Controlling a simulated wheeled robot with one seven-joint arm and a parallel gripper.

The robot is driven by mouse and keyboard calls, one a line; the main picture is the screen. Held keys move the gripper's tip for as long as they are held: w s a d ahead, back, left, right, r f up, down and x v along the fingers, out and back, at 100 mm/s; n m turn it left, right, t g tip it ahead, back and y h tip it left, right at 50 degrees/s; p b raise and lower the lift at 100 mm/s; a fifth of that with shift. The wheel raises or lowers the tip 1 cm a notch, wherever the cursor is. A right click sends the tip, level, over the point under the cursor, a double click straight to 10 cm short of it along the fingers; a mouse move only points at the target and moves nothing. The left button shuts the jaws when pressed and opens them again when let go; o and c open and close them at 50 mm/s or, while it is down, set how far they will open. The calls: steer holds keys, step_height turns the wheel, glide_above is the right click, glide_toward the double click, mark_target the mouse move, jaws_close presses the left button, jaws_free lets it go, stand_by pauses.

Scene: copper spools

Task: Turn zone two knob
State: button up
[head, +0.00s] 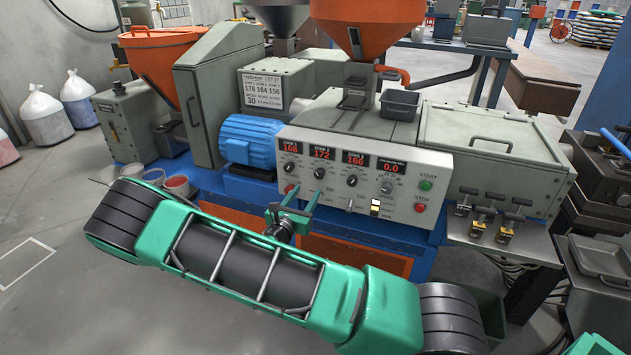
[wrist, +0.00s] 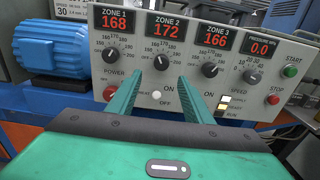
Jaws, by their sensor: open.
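In the head view, the knob (head: 319,173) shows on the grey control panel (head: 405,208). I cannot tell its exact pointer setting. My gripper (wrist: 162,74) has two green fingers, open and empty. In the wrist view the knob appears between the fingertips, with a finger to either side; contact is not visible. In the head view, my gripper (head: 301,191) is just in front of the panel, below the knob.
The zone one knob (wrist: 111,55) and zone three knob (wrist: 209,69) flank it; their displays read 168 and 166. A speed knob (wrist: 252,75), toggles and buttons are also on the panel. A card (head: 263,90) shows 176 164 156. A blue motor (head: 249,140) stands left.

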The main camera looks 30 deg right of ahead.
mark_target(318, 176)
steer(key=x, duration=0.9)
steer(key=shift+w+d, duration=0.25)
steer(key=shift+d, duration=0.1)
